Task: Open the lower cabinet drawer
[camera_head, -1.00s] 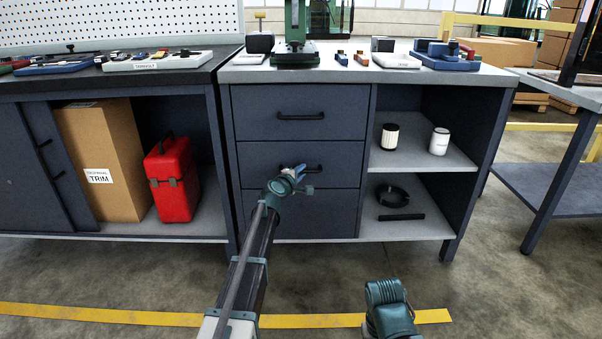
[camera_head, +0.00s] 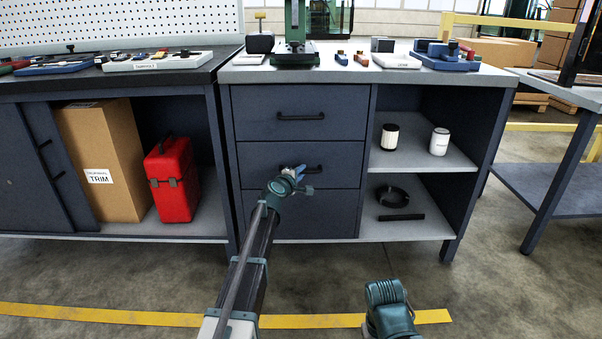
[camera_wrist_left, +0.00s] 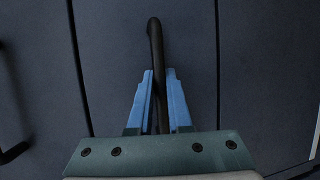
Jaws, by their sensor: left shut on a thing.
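The grey-blue cabinet has a stack of drawers: a top drawer (camera_head: 260,112), a middle drawer (camera_head: 255,158) and a bottom drawer (camera_head: 325,215), all flush in the front. My left gripper (camera_head: 301,172) is at the black bar handle (camera_head: 315,168) of the middle drawer. In the left wrist view, the blue fingers of my left gripper (camera_wrist_left: 160,100) are shut on this handle (camera_wrist_left: 155,45), one on each side. My arm hides part of the bottom drawer, and no handle shows on its visible part. My right gripper is out of view.
Open shelves (camera_head: 410,225) right of the drawers hold a filter, a white can and a black ring. A red case (camera_head: 172,180) and a cardboard box (camera_head: 105,160) stand in the left bench. The floor (camera_head: 490,290) before the cabinet is clear.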

